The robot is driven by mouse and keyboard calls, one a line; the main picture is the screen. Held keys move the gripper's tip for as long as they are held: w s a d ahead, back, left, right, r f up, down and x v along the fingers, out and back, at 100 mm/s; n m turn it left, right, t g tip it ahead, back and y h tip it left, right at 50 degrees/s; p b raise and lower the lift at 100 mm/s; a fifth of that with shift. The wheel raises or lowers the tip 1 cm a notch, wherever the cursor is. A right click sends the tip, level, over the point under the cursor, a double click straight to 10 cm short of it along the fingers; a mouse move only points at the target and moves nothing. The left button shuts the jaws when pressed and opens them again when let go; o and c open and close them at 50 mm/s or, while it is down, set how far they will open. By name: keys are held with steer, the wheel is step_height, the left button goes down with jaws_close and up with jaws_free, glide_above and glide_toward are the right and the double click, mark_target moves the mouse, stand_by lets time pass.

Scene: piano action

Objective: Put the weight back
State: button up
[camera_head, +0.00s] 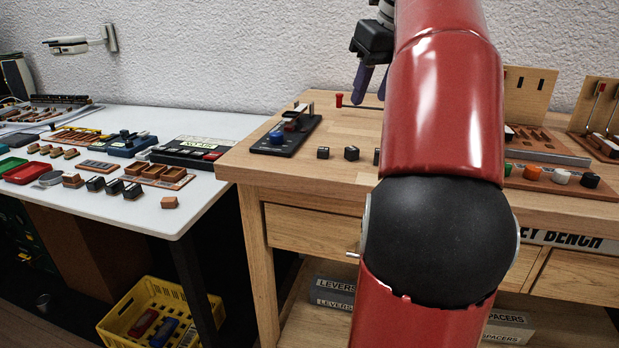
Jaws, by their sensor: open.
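My gripper (370,99) hangs above the wooden bench, near its back edge, with its dark fingers apart and nothing seen between them. Small dark blocks stand in a row on the bench top below it: one at the left (323,153), one in the middle (352,153), and one partly hidden by my arm (377,157). Several similar dark blocks (114,187) stand near the front of the white table. I cannot tell which block is the task's weight. A black stand (279,143) with blue and red parts sits at the bench's left end.
A red-tipped rod (339,100) lies behind the blocks. A wooden holder (165,176) with compartments is on the white table (215,123). A wooden rack (529,96) stands at the bench's right. My red arm hides the bench's middle. A yellow crate (128,303) is on the floor.

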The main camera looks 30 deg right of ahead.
steer(key=a+f+n, duration=0.5)
steer(key=a+n, duration=0.3)
steer(key=a+f+n, duration=0.5)
steer(key=a+n, duration=0.2)
steer(key=s+a+f+n, duration=0.5)
steer(key=f+n, duration=0.5)
steer(key=n, duration=0.1)
steer(key=s+a+f+n+t, duration=0.1)
steer(key=s+a+f+n, duration=0.4)
steer(key=f+n, duration=0.5)
steer(key=shift+a+n, duration=0.3)
steer(key=shift+n, duration=0.2)
steer(key=shift+r, duration=0.1)
